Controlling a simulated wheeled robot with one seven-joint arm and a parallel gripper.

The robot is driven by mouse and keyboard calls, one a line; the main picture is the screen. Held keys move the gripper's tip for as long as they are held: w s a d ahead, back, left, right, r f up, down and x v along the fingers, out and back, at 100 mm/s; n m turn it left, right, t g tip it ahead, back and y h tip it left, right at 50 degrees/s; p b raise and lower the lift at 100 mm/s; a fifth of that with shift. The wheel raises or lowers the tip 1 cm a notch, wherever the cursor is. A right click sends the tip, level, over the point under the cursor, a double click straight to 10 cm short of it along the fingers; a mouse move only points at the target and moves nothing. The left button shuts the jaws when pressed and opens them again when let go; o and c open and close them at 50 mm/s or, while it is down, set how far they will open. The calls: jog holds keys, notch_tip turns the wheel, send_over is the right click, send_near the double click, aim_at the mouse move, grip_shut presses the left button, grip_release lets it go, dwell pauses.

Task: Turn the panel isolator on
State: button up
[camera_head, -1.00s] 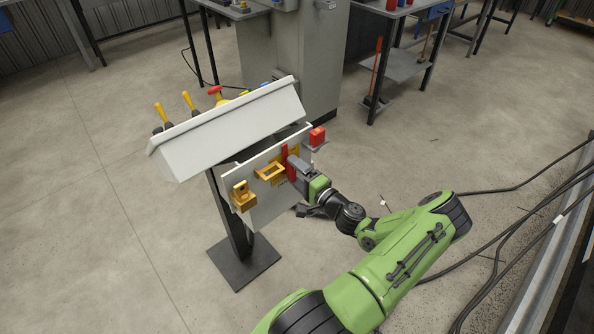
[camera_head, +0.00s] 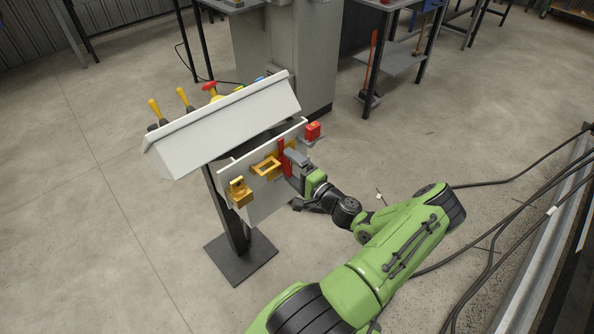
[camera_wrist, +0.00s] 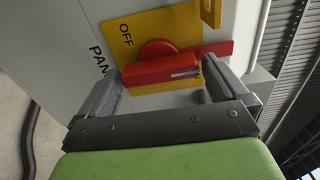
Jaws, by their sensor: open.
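The panel isolator's red handle (camera_head: 283,158) stands upright on the light panel (camera_head: 262,208) below the sloping console. In the wrist view the red handle (camera_wrist: 165,68) lies across a yellow plate (camera_wrist: 130,32) marked OFF, with a round red hub behind it. My gripper (camera_head: 294,166) is at the panel in front of the handle. In the wrist view my gripper (camera_wrist: 163,72) is open, with one finger on each side of the handle's thick end. Whether either finger touches the handle cannot be told.
The white console (camera_head: 225,124) overhangs the panel. Cables (camera_head: 470,235) lie on the floor at right.

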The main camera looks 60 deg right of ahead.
jog(key=p+v, duration=0.1)
jog(key=v, duration=1.4)
jog(key=shift+s, duration=0.35)
jog(key=w+a+r+n+g+y+p, duration=0.1)
jog(key=w+a+r+n+g+y, duration=0.25)
jog(key=a+n+g, duration=0.2)
jog(key=w+a+r+n+g+y+p, duration=0.1)
jog(key=w+a+r+n+g+y, duration=0.3)
jog(key=a, duration=0.3)
jog(key=w+a+r+n+g+y+p, duration=0.1)
jog(key=w+a+r+n+g+y, duration=0.1)
jog(key=w+a+r+n+g, duration=0.35)
jog(key=s+a+r+n+t+h+p, duration=0.1)
jog(key=s+a+r+n+h, duration=0.1)
jog(key=s+a+r, duration=0.3)
jog(key=s+a+r+n+t+h+p, duration=0.1)
jog(key=s+a+r+n+t+h, duration=0.1)
jog(key=s+a+r, duration=0.3)
jog(key=a+r+n+h, duration=0.1)
jog(key=a+r, duration=0.3)
jog(key=r, duration=0.2)
jog(key=shift+n+p, duration=0.4)
jog(key=shift+s+h, duration=0.15)
jog(key=shift+h, duration=0.1)
